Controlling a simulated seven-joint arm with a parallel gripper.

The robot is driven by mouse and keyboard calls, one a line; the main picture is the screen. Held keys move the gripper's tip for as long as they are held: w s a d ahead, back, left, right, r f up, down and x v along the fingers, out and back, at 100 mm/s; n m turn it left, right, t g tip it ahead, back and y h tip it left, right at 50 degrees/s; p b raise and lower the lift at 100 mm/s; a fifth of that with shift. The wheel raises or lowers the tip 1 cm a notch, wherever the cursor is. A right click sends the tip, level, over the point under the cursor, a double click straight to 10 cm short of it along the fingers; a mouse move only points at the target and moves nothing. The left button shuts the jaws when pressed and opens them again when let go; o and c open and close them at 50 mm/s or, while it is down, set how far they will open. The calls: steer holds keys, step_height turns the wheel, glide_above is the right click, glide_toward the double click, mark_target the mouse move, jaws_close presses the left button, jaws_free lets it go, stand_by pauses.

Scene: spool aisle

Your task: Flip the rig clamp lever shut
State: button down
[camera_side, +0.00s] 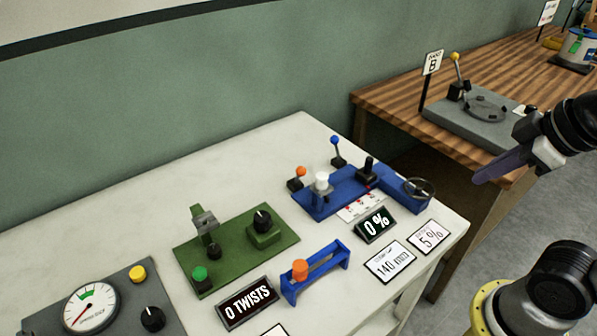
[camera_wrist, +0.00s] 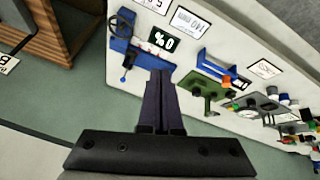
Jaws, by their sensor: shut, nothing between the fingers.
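A blue rig (camera_side: 330,196) stands on the white table. It carries a lever with an orange ball (camera_side: 300,171), a white knob (camera_side: 321,177), a lever with a blue ball (camera_side: 335,140) standing upright at its back, a black knob and a handwheel (camera_side: 420,187). I cannot tell which lever is the clamp lever. My gripper (camera_side: 480,178) is shut and empty, in the air right of the rig and well apart from it. In the wrist view my fingers (camera_wrist: 161,74) are together and cover part of the rig (camera_wrist: 145,58); the blue-ball lever (camera_wrist: 123,79) shows beside them.
A green fixture (camera_side: 238,248), a blue bracket (camera_side: 315,272) and a gauge panel (camera_side: 92,304) stand left and front of the rig. A "0 %" display (camera_side: 375,224) stands before it. A wooden bench (camera_side: 400,90) with a grey fixture (camera_side: 460,122) is behind my gripper.

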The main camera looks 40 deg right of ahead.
steer(key=w+a+r+n+h, duration=0.1)
steer(key=w+a+r+n, duration=0.15)
steer(key=w+n, duration=0.6)
steer(key=w+a+r+n, duration=0.1)
steer(key=w+r+n, duration=0.2)
steer(key=w+n, duration=0.55)
steer(key=w+a+f+n+g+h, duration=0.1)
steer(key=w+a+f+n+g, duration=0.2)
steer(key=w+a+f, duration=0.9)
step_height(320, 180, down, 3)
steer(key=shift+w+a+f+n, duration=0.1)
steer(key=shift+w+a+n, duration=0.25)
steer(key=shift+w+n, duration=0.4)
steer(key=shift+w, duration=0.15)
